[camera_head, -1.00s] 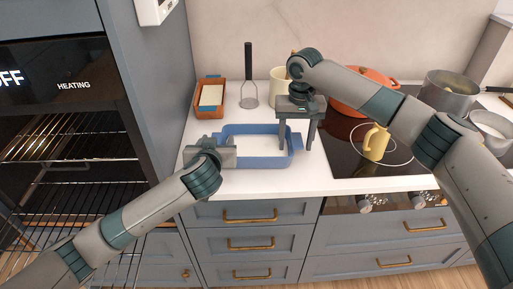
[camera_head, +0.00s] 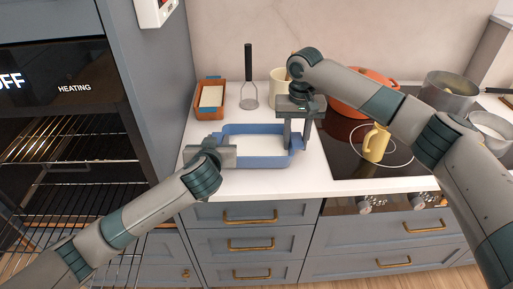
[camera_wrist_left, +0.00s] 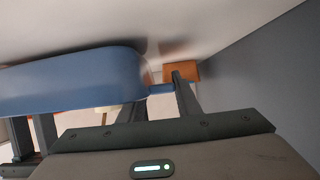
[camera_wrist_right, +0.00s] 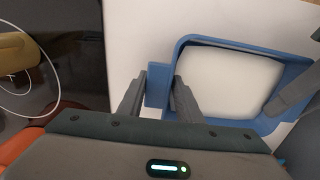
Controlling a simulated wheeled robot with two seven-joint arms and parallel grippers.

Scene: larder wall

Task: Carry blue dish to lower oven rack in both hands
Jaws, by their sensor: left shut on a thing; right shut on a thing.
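The blue dish (camera_head: 258,161), with a white inside, sits on the white counter left of the hob. My left gripper (camera_head: 214,147) is shut on its left handle, which shows between the fingers in the left wrist view (camera_wrist_left: 160,88). My right gripper (camera_head: 296,140) is shut on its right handle, also seen in the right wrist view (camera_wrist_right: 157,88). The oven (camera_head: 60,110) stands open at the left. A wire rack (camera_head: 105,187) extends low at its front, partly hidden by my left arm.
A terracotta dish (camera_head: 209,113), a masher (camera_head: 249,90) and a cream container (camera_head: 278,93) stand behind the dish. A tall grey cabinet side (camera_head: 155,95) separates counter and oven.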

